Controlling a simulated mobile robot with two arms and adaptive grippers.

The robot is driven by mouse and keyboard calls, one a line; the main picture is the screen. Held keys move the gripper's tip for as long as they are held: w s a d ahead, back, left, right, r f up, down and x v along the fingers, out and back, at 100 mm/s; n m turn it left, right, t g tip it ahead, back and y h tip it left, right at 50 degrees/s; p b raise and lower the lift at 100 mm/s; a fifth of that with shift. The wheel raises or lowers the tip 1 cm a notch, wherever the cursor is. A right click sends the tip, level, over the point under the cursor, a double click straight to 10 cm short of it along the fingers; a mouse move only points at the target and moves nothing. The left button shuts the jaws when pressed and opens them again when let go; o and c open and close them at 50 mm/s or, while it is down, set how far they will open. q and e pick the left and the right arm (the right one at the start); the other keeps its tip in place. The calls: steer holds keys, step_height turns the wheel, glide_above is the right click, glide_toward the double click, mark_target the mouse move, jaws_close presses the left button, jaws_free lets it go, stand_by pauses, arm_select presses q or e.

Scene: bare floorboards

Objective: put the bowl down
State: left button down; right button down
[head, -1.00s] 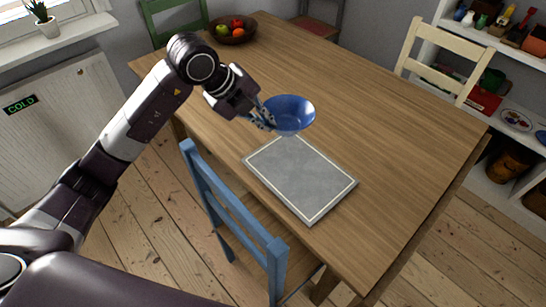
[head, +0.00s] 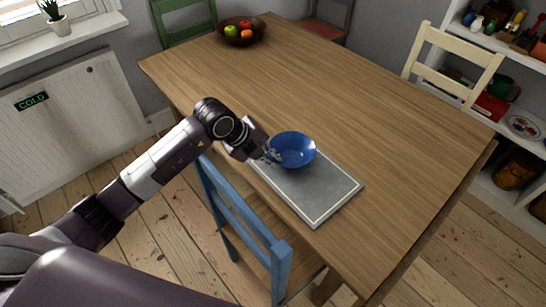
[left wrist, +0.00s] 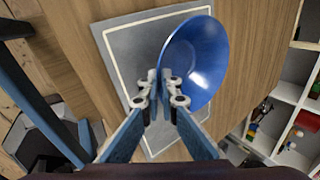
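The blue bowl (head: 295,149) is over the far end of the grey placemat with a pale border line (head: 318,196), on the wooden table. I cannot tell whether its base touches the mat. My left gripper (head: 272,154) is at the bowl's left rim. In the left wrist view the fingers (left wrist: 163,80) are closed together on the near rim of the bowl (left wrist: 203,62), which looks tilted there. The mat (left wrist: 122,44) shows behind it. My right gripper is not in view.
A dark fruit bowl (head: 231,38) stands at the table's far left corner. A blue chair (head: 240,212) is at the near edge, below my left arm. A cream chair (head: 455,65) is at the right. The table (head: 375,125) right of the mat is clear.

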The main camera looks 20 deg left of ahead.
arm_select(q)
steer(key=c, duration=2.2)
jaws_free()
steer(key=shift+o, duration=0.2)
steer(key=v, duration=1.2)
steer(key=shift+b, duration=0.4)
